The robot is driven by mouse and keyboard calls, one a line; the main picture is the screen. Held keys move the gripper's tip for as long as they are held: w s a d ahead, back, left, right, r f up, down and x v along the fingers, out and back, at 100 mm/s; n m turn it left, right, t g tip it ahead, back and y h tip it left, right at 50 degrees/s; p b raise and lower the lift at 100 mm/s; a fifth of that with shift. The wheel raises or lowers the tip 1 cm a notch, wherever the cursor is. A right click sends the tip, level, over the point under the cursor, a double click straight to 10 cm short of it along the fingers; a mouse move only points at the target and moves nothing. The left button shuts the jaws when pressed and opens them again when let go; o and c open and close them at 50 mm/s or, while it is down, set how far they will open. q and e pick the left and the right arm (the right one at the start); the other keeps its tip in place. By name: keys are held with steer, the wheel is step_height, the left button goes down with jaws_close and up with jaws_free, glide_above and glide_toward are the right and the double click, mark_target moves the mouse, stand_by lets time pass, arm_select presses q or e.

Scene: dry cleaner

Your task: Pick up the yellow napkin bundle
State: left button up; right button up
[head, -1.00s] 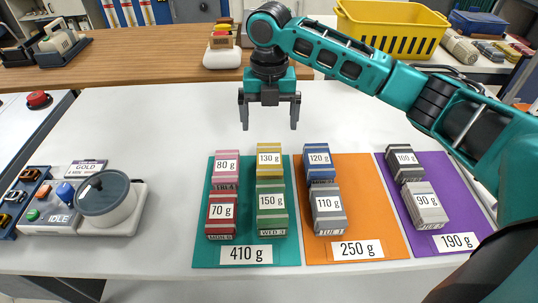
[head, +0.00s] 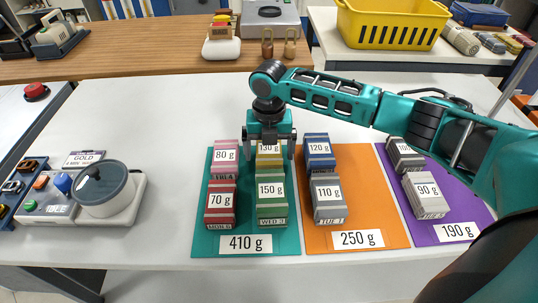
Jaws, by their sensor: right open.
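The yellow napkin bundle (head: 269,160), labelled 130 g, lies at the back right of the teal mat (head: 210,243). My right gripper (head: 269,155) is open and points down over it, with one finger on each side of the bundle. The gripper hides the bundle's upper part. I cannot tell whether the fingers touch it. The green 150 g bundle (head: 271,212) lies just in front of it. The pink 80 g bundle (head: 226,167) is close on its left. My left gripper is not in view.
The blue 120 g bundle (head: 319,162) stands close right on the orange mat (head: 375,215). The red 70 g bundle (head: 220,215) is front left. A purple mat (head: 440,195) lies at right. The table's back left is clear.

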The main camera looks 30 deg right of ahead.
steer(key=c, duration=1)
steer(key=shift+c, duration=0.6)
steer(key=shift+r, duration=0.15)
